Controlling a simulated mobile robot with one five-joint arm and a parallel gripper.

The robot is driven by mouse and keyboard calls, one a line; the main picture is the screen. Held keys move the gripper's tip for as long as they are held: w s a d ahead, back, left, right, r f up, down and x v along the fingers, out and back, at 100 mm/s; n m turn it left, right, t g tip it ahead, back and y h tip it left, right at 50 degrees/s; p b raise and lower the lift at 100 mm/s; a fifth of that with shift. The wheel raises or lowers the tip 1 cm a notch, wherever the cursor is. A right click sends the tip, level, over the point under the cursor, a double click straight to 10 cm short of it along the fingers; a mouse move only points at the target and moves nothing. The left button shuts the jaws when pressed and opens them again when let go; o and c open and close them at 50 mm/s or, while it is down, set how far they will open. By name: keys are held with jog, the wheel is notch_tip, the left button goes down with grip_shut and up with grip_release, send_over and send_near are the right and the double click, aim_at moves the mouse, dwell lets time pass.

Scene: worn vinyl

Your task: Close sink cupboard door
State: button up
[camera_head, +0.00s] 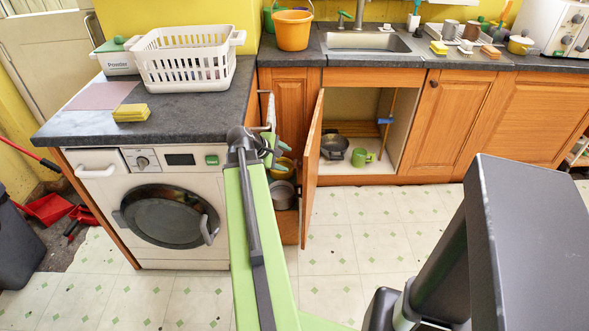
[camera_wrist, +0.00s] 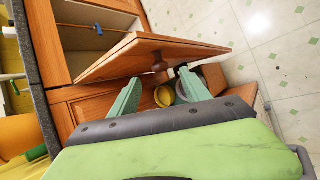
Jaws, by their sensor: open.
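The sink cupboard door (camera_head: 313,160) stands wide open, jutting out from the cabinet below the sink (camera_head: 365,41). The open sink cupboard (camera_head: 350,106) shows its pale interior, with a dark pot (camera_head: 334,146) and a green mug (camera_head: 362,157) inside. My gripper (camera_head: 277,153) is on the left, outer side of the door. In the wrist view, the door (camera_wrist: 130,57) crosses ahead of my gripper (camera_wrist: 159,77). Its round wooden knob (camera_wrist: 157,65) appears between the open fingertips; contact cannot be told. The knob is hidden in the head view.
A washing machine (camera_head: 168,214) stands left of my arm under a dark counter (camera_head: 190,106). Behind the gripper, a yellow pot (camera_wrist: 165,97) and a metal pot (camera_head: 283,193) sit low in the corner. The tiled floor (camera_head: 370,240) right of the door is clear.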

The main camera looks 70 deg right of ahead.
aim_at(294, 163)
jog(key=b+x, duration=0.3)
jog(key=x, duration=0.4)
jog(key=shift+f+b, duration=0.2)
jog(key=shift+b, duration=0.2)
jog(key=shift+s+d+f, duration=0.1)
jog(key=shift+s+d, duration=0.05)
jog(key=shift+d, duration=0.1)
grip_shut()
dwell(0.6)
